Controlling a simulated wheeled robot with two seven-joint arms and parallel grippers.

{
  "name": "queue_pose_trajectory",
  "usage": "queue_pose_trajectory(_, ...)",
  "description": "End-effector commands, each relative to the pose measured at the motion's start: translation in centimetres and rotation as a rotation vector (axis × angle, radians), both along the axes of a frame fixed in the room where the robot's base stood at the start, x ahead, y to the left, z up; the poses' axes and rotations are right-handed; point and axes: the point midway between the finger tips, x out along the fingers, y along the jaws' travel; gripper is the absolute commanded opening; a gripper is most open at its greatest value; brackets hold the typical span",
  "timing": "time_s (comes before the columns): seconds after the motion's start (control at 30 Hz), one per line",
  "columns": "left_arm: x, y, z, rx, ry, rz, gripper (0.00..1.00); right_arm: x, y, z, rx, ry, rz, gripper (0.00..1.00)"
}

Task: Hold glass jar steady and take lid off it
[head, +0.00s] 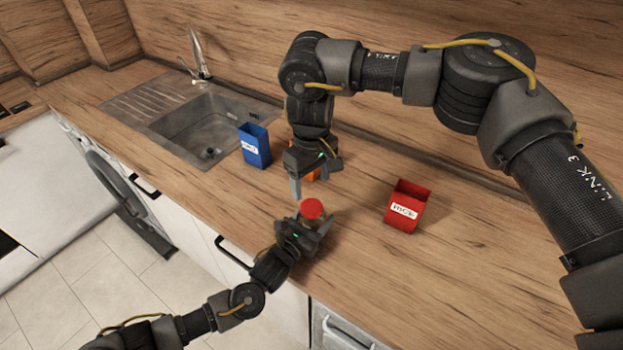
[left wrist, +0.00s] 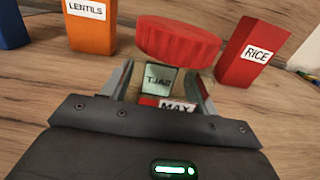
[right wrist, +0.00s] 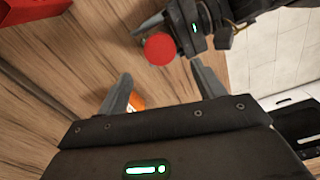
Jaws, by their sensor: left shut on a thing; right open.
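The glass jar (left wrist: 158,80) stands upright, with a pale label and a ribbed red lid (left wrist: 178,40) on top. The lid also shows in the head view (head: 312,209) and the right wrist view (right wrist: 160,49). My left gripper (head: 306,232) is shut on the jar's body below the lid, one finger on each side. In the head view the jar's body is mostly hidden by the lid and this gripper. My right gripper (right wrist: 164,84) is open and empty, above the counter and behind the jar in the head view. Its fingers are apart from the lid.
A red RICE box (head: 407,206) stands to the right of the jar. An orange LENTILS box (left wrist: 92,28) stands behind my right gripper, partly hidden in the head view. A blue box (head: 255,146) stands near the sink (head: 208,125).

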Motion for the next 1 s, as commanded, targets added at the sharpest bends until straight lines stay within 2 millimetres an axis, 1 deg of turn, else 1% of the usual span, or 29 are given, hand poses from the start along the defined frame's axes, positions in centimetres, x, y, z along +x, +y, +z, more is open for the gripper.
queue_pose_trajectory(0.1, 0.0, 0.0, -0.1, 0.002, 0.002, 0.0, 0.0, 0.0, 0.0, 0.0, 0.002, 0.001, -0.102, 0.68)
queue_pose_trajectory(0.17, 0.0, 0.0, -0.1, 0.002, 0.002, 0.0, 0.0, 0.0, 0.0, 0.0, 0.002, 0.001, -0.131, 0.68)
queue_pose_trajectory(0.33, 0.0, 0.0, -0.2, 0.002, 0.002, 0.0, 0.0, 0.0, 0.0, -0.1, 0.001, 0.002, -0.156, 0.68)
queue_pose_trajectory(0.4, 0.0, 0.0, -0.2, 0.002, 0.002, 0.0, 0.0, 0.0, 0.0, -0.4, 0.0, 0.003, -0.155, 0.68)
queue_pose_trajectory(0.53, 0.0, 0.0, -0.2, 0.002, 0.002, 0.0, 0.0, -0.1, 0.0, -1.9, 0.0, 0.006, -0.153, 0.68)
queue_pose_trajectory(0.8, 0.0, 0.0, -0.2, 0.003, 0.003, 0.0, 0.0, -0.1, -0.1, -6.0, -0.002, 0.004, -0.152, 0.68)
queue_pose_trajectory(1.0, 0.0, 0.0, -0.2, 0.003, 0.003, 0.0, 0.0, 0.0, -0.1, -7.7, 0.0, 0.002, -0.152, 0.68)
